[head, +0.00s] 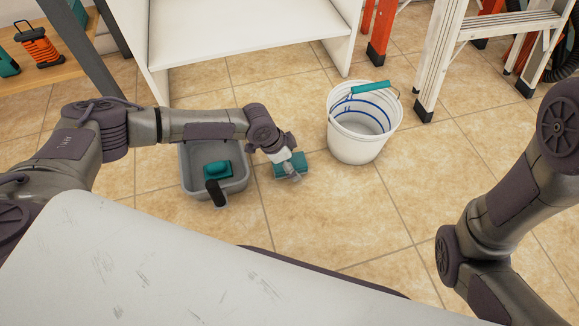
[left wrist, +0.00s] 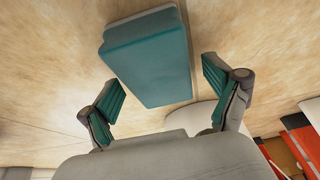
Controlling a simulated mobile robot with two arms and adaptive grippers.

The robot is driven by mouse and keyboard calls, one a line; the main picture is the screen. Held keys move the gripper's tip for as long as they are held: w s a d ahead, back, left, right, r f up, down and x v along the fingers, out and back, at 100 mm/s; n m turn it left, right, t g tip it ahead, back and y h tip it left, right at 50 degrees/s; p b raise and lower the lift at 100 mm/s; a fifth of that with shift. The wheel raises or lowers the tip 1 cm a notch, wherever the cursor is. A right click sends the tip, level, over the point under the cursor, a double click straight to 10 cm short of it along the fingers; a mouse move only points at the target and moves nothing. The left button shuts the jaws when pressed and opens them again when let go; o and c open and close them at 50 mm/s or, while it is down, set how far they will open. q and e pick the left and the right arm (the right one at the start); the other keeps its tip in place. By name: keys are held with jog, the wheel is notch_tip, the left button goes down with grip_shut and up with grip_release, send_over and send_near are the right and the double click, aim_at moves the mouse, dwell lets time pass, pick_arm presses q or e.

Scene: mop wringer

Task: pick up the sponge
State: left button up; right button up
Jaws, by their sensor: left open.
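The sponge (left wrist: 148,58) is a teal block with a pale layer along its far edge. In the left wrist view it lies over the tan tile floor, its near end reaching between the fingertips with gaps on both sides. My left gripper (left wrist: 163,78) is open, with teal-padded fingers apart and nothing held. In the head view the left gripper (head: 290,176) is low over the floor, partly covering the teal sponge (head: 281,170). How high it is above the floor is hard to tell. My right arm shows at the right edge, but its gripper is out of view.
A grey tub (head: 238,185) holding a teal item with a dark handle (head: 215,192) stands left of the left gripper. A white bucket (head: 350,148) with a teal grip stands to the right. A white shelf unit (head: 235,35) and a stepladder (head: 440,65) stand behind.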

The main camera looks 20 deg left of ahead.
pick_arm(q)
jog(key=shift+f, duration=0.25)
dwell(0.4)
jog(key=shift+c, duration=0.2)
jog(key=c, duration=0.9)
